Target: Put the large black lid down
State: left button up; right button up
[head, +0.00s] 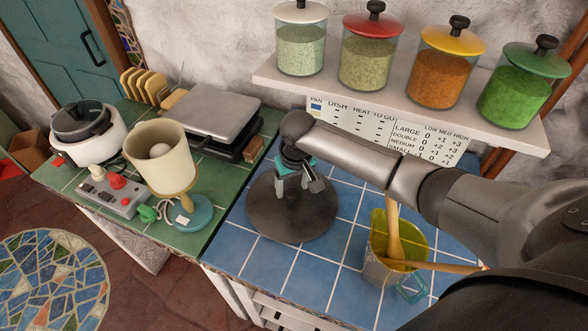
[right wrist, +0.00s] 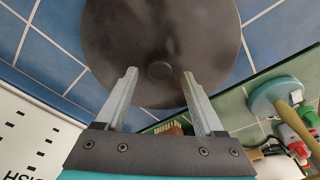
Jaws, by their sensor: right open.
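The large black lid (head: 270,222) is a round dark disc lying flat on the blue tiled counter, near its border with the green tiles. In the right wrist view the lid (right wrist: 205,30) fills the upper middle, with its small round knob (right wrist: 159,70) showing. My right gripper (head: 297,187) is above the lid, pointing down at it. In the right wrist view its two fingers (right wrist: 159,72) are apart, with the knob seen between their tips and no contact visible. My left gripper is out of view.
A yellow-green pot (head: 382,240) with wooden utensils stands right of the lid. A beige cup-shaped lamp (head: 158,150), a white cooker (head: 90,135), a switch box (head: 115,193) and a grey press (head: 210,107) stand on the green counter. A shelf (head: 400,105) with jars overhangs the back.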

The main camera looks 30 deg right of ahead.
aim_at(295, 206)
notch_tip(295, 206, up, 10)
jog(key=s+p, duration=0.1)
jog(key=shift+s, duration=0.3)
